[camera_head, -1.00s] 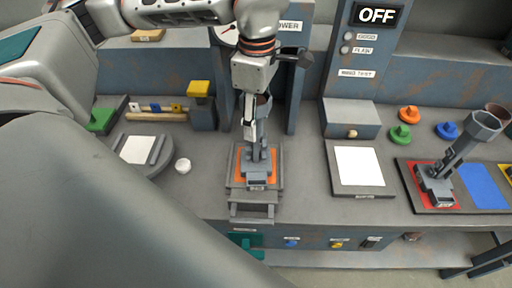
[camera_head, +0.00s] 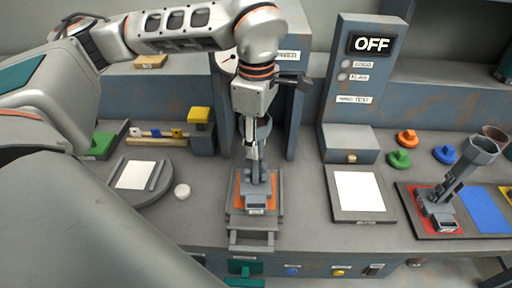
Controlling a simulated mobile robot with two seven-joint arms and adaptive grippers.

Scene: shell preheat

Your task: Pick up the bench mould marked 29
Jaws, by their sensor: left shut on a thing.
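My left gripper (camera_head: 254,158) points down at the middle of the bench and is shut on the upright grey part of a grey bench mould (camera_head: 257,192). That mould stands over an orange pad (camera_head: 271,205) on a small grey stand. Its front label is too small to read, so I cannot tell whether it says 29. I cannot tell any gap between mould and pad. A second grey mould (camera_head: 437,212), with a slanted tube ending in an open cup, stands on a red pad at the right. My right gripper is not in view.
A white-topped plate (camera_head: 378,216) lies right of the stand. Orange, green and blue knobbed pieces (camera_head: 407,137) stand behind it. A panel reading OFF (camera_head: 372,43) rises at the back. A small white disc (camera_head: 182,191) and a round-ended plate (camera_head: 154,193) lie left.

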